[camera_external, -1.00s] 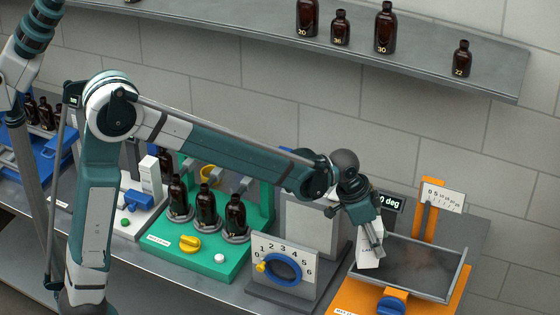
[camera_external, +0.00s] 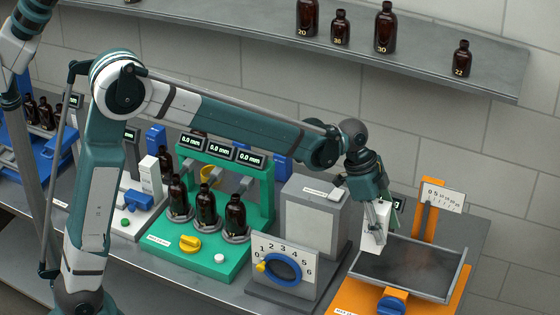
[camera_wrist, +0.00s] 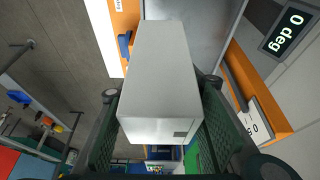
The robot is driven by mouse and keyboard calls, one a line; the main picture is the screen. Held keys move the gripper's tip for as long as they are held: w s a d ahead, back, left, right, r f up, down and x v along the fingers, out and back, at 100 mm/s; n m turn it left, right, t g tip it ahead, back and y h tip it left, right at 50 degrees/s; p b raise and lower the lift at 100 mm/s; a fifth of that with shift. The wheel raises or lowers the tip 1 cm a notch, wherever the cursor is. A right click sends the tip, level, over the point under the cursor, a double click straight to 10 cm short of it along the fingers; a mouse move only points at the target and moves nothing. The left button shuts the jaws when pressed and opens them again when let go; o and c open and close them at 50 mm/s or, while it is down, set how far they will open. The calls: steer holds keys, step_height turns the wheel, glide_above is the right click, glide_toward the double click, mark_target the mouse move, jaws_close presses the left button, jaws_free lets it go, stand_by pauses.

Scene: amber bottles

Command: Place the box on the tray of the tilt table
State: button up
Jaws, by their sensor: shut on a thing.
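My gripper (camera_external: 378,226) is shut on a white box (camera_external: 372,241), which hangs upright at the left edge of the tray. In the wrist view the box (camera_wrist: 160,80) fills the middle between the two dark green fingers of my gripper (camera_wrist: 160,112). The tilt table has an orange base (camera_external: 357,293), a grey metal tray (camera_external: 420,272) with a raised rim, a blue knob (camera_external: 391,305) and an upright scale (camera_external: 443,196). The tray looks empty. Whether the box touches the tray rim cannot be told. The display in the wrist view (camera_wrist: 287,29) reads 0 deg.
Left of the tilt table stands a grey device with a numbered dial (camera_external: 282,268). Further left is a green stand (camera_external: 185,258) holding amber bottles (camera_external: 206,207). A shelf (camera_external: 435,58) with several amber bottles runs along the wall above.

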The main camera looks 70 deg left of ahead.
stand_by(0.5)
steer(key=shift+f, duration=2.85)
steer(key=shift+f, duration=2.1)
steer(key=shift+f, duration=0.15)
steer(key=o, duration=0.9)
steer(key=shift+r, duration=0.2)
steer(key=shift+v, duration=6)
